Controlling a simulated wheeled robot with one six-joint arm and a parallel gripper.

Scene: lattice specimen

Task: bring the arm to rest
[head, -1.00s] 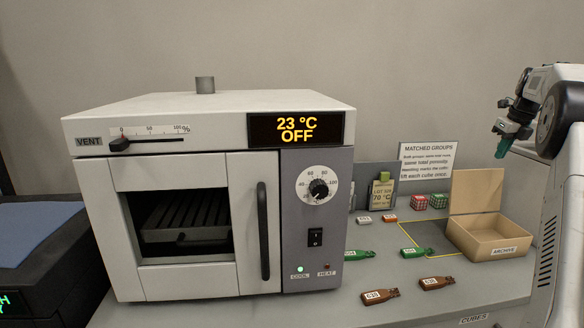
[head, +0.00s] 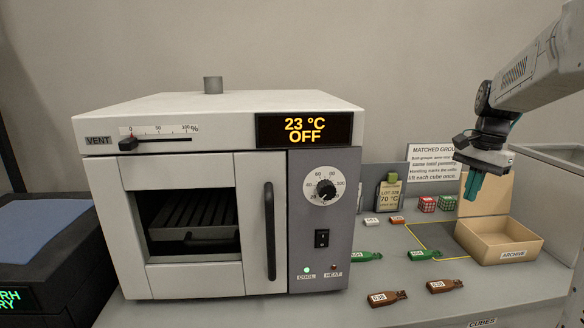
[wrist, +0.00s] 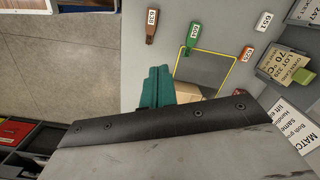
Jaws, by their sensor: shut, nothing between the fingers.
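My gripper (head: 473,186) hangs at the right of the head view, with teal fingers pointing down in front of the open lid of the archive box (head: 490,244). The fingers are together with nothing between them. In the wrist view my gripper (wrist: 157,86) shows as a teal block above the bench, its fingers shut. My arm reaches in from the upper right of the head view.
The oven (head: 215,200) stands at the left, its display reading 23 °C OFF. Green and brown tagged pieces, including a brown one (head: 450,286), lie on the bench. A sign (head: 430,165) leans at the back.

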